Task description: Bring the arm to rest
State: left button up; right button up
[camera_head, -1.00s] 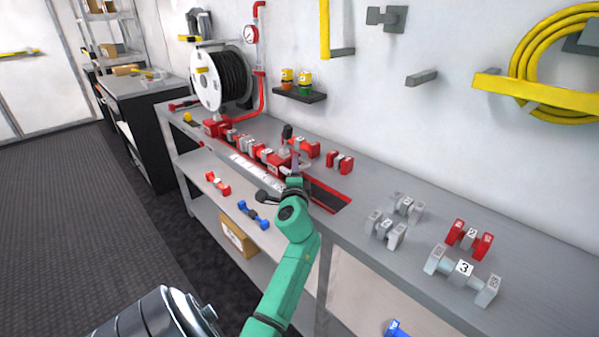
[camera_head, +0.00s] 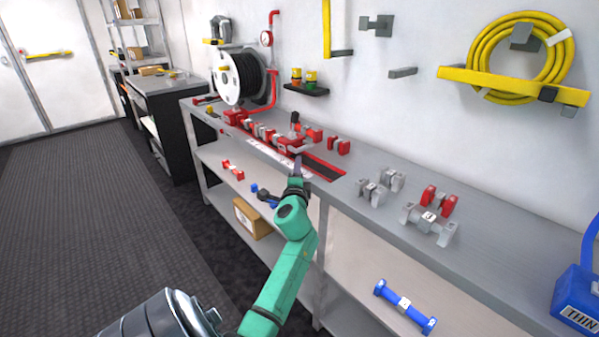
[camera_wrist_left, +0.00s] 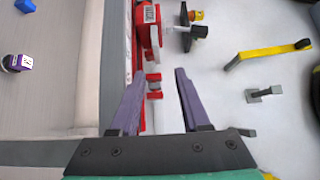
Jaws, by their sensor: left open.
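My left arm (camera_head: 282,270) is green and reaches up from the bottom of the head view toward the workbench. Its gripper (camera_head: 297,165) is in front of the bench's edge, near the red fittings, and looks small and partly hidden behind the wrist. In the left wrist view the two purple-grey fingers (camera_wrist_left: 160,76) are spread apart with nothing gripped between them. A red fitting (camera_wrist_left: 154,82) shows beyond the gap; I cannot tell how far off. My right gripper is not in view.
The grey workbench (camera_head: 395,222) carries a row of red and grey fittings (camera_head: 265,135), a hose reel (camera_head: 240,78) and grey couplings (camera_head: 430,222). A blue coupling (camera_head: 405,306) lies on the lower shelf. A blue container (camera_head: 580,300) stands at right. Open floor (camera_head: 80,230) is at left.

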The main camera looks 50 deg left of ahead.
pick_arm(q)
jog(key=s+d+f+n+g+h, duration=0.4)
jog(key=s+d+f+n+h, duration=0.3)
jog(key=d+f, duration=0.55)
jog(key=s+d+f+g+h, duration=0.3)
jog(key=s+d+f, duration=0.1)
jog(key=s+d, duration=0.4)
jog(key=s+d+f+g+h, duration=0.25)
jog(key=s+d+f, duration=0.3)
jog(key=d, duration=0.35)
jog(key=s+f+g+p, duration=0.1)
jog(key=s+f+p, duration=0.1)
jog(key=f, duration=0.8)
jog(key=s+f+p, duration=0.2)
jog(key=f, duration=0.7)
jog(key=s+a+f+p, duration=0.1)
jog(key=s+f, duration=0.4)
jog(key=s, duration=0.2)
jog(key=s+a+f+g+p, duration=0.1)
jog(key=s+a+f, duration=0.1)
jog(key=s+f, duration=0.3)
jog(key=s, duration=0.3)
jog(key=shift+s+f, duration=0.2)
jog(key=shift+f, duration=0.15)
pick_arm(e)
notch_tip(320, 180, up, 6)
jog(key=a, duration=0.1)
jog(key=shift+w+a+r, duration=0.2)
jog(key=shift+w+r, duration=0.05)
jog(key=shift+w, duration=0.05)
